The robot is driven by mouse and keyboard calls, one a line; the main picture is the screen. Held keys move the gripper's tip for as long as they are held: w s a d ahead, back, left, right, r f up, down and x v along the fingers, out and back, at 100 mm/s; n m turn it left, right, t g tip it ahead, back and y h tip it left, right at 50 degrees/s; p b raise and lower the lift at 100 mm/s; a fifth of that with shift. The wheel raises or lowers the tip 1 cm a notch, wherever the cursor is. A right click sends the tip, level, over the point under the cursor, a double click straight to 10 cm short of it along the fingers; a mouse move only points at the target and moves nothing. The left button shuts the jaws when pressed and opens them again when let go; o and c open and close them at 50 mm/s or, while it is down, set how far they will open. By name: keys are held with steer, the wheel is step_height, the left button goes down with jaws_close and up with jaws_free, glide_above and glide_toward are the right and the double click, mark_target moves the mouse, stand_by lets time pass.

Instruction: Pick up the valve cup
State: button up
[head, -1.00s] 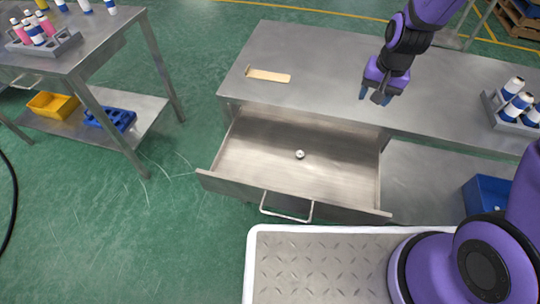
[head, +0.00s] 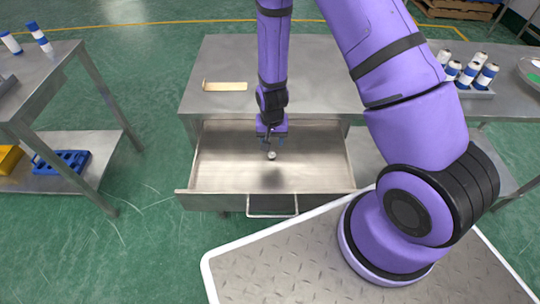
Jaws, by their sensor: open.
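The valve cup (head: 272,156) is a small round silvery piece lying in the open metal drawer (head: 225,170), near the drawer's middle. My gripper (head: 271,143) points down over the drawer, just above and behind the cup in the picture. Its jaws are open and hold nothing that I can see. The fingertips are small here, and I cannot tell whether they touch the cup.
The steel workbench (head: 320,75) above the drawer bears a wooden piece (head: 225,86) at left and a rack of cans (head: 470,78) at right. The drawer's front wall and handle (head: 272,214) face me. Another table (head: 45,75) stands at left.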

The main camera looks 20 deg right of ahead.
mark_target(272, 153)
steer(key=shift+s+f, duration=0.1)
steer(key=shift+f, duration=3.2)
steer(key=c, duration=0.8)
